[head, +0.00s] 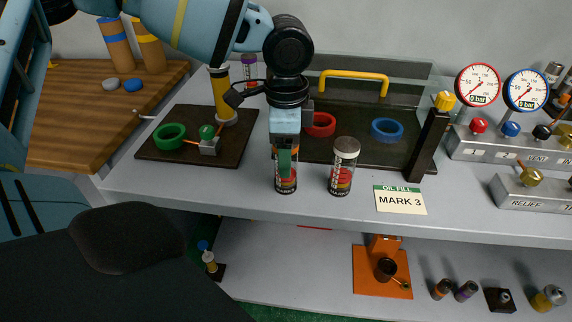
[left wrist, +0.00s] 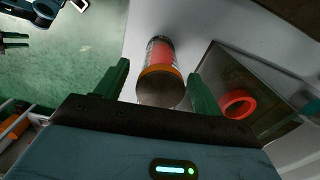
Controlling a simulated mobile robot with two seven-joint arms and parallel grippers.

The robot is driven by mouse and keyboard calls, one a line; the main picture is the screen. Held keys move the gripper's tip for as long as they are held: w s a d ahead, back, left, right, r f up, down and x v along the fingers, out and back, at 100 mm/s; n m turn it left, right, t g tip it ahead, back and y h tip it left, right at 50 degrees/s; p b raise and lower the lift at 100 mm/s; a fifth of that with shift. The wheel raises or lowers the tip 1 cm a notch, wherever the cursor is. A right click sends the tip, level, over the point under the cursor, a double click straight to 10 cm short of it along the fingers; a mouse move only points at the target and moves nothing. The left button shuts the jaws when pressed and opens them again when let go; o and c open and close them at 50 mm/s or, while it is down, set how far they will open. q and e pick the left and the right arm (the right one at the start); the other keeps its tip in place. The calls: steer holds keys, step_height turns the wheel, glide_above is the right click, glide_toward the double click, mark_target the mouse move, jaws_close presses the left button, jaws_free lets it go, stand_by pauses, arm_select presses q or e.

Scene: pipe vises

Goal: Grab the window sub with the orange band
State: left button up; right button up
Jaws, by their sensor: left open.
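A window sub with an orange band (left wrist: 160,72) lies between my left gripper's fingers in the left wrist view. It has a dark round end and a red part behind its window. In the head view this sub (head: 287,186) stands near the table's front edge, its top hidden by the gripper. My left gripper (head: 286,162) is open above and around it; the green fingers (left wrist: 160,88) show gaps on both sides. A second window sub (head: 343,168) with a grey top stands just to the right. My right gripper is not in view.
A black tray with a green ring (head: 170,137) is at left. A clear-fronted case with a yellow handle (head: 353,78) holds a red ring (head: 320,125) and a blue ring (head: 387,130). A MARK 3 card (head: 400,200) lies at right. Gauges stand further right.

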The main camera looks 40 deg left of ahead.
arm_select(q)
steer(key=shift+f, duration=0.85)
steer(key=c, duration=1.4)
steer(key=shift+r+p, duration=0.35)
steer(key=shift+r, duration=4.7)
